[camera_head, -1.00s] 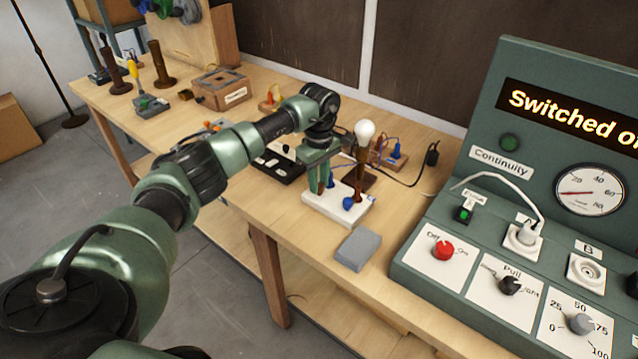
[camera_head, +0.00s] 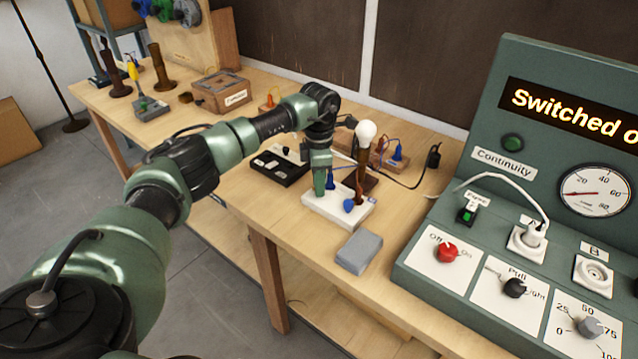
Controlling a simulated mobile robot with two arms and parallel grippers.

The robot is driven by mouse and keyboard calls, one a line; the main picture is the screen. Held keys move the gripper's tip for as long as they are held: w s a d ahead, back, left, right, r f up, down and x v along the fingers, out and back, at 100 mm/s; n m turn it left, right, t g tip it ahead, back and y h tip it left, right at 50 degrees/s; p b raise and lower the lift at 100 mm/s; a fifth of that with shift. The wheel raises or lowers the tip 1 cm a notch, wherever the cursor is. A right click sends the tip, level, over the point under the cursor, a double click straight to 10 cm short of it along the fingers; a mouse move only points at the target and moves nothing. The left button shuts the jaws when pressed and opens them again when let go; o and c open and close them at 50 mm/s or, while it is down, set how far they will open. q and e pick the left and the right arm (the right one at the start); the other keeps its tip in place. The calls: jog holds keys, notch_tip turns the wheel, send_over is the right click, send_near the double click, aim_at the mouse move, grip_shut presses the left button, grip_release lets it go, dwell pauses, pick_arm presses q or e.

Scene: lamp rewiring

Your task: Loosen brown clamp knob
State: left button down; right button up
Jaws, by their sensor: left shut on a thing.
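My left gripper (camera_head: 320,190) points down over the left part of the block. It is shut on what appears to be the brown clamp knob, which its fingers hide. A blue clamp knob (camera_head: 349,205) sits at the block's front, and another blue part (camera_head: 331,179) shows just right of the fingers. My right gripper is not in view.
A grey block (camera_head: 359,251) lies in front of the lamp block. The green test panel (camera_head: 420,270) stands at the right with knobs, sockets and a dial. A dark cable (camera_head: 400,184) runs behind the lamp.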

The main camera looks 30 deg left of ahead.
pick_arm(q)
jog(key=n, duration=0.5)
jog(key=shift+r+n, duration=0.1)
jog(key=shift+n, duration=0.3)
jog(key=n+p, duration=0.1)
jog(key=n, duration=0.4)
jog(key=n+p, duration=0.1)
jog(key=n, duration=0.4)
jog(key=shift+d+n, duration=0.1)
jog(key=shift+n, duration=0.3)
jog(key=n+p, duration=0.1)
jog(key=n, duration=0.3)
jog(key=shift+w+n, duration=0.1)
jog(key=shift+n, duration=0.6)
jog(key=c, duration=1.5)
grip_release()
